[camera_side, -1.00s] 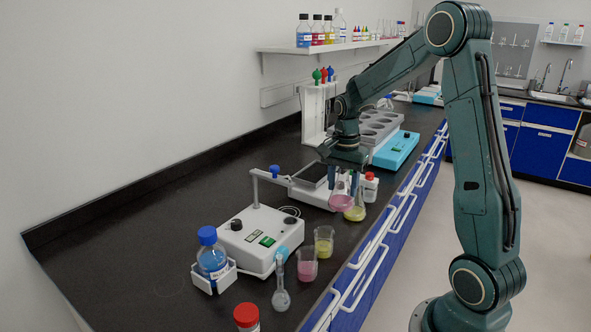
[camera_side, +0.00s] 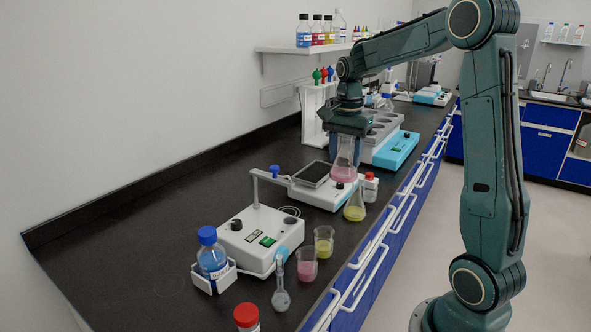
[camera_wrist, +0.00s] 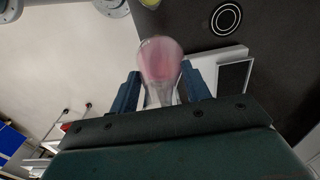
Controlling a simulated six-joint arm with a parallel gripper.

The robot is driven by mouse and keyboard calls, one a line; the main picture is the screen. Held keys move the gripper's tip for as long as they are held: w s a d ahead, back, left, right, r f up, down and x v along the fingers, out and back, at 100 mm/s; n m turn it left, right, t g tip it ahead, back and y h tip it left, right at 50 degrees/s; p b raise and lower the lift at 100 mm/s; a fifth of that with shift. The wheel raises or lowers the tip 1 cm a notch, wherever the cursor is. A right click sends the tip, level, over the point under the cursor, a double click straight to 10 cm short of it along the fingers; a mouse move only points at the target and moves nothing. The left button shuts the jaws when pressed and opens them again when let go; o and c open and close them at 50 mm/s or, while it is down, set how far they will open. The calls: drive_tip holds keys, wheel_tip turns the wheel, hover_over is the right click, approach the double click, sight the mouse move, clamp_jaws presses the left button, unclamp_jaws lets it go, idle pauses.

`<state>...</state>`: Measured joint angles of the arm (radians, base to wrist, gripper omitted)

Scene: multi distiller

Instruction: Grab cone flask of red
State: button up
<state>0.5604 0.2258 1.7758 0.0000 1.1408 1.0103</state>
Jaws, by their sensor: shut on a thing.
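A conical flask with pinkish-red liquid (camera_side: 344,172) hangs upright from my gripper (camera_side: 346,150). The gripper's two fingers are shut on its neck. The flask is raised, and in the side view it overlaps the white balance (camera_side: 325,192) behind it. In the wrist view the flask (camera_wrist: 160,62) sits between my two dark blue fingers (camera_wrist: 160,92). A conical flask with yellow liquid (camera_side: 355,208) stands on the bench just below and to the right of the held flask.
A red-capped white bottle (camera_side: 370,187) stands right of the balance. A white stirrer (camera_side: 262,236), a pink beaker (camera_side: 307,264), a yellow beaker (camera_side: 324,243) and a blue-capped bottle (camera_side: 212,258) are nearer the camera. A blue-based rack unit (camera_side: 397,150) is behind. The bench's left side is clear.

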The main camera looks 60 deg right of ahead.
drive_tip(key=shift+r, duration=0.6)
drive_tip(key=shift+r, duration=0.15)
idle(0.5)
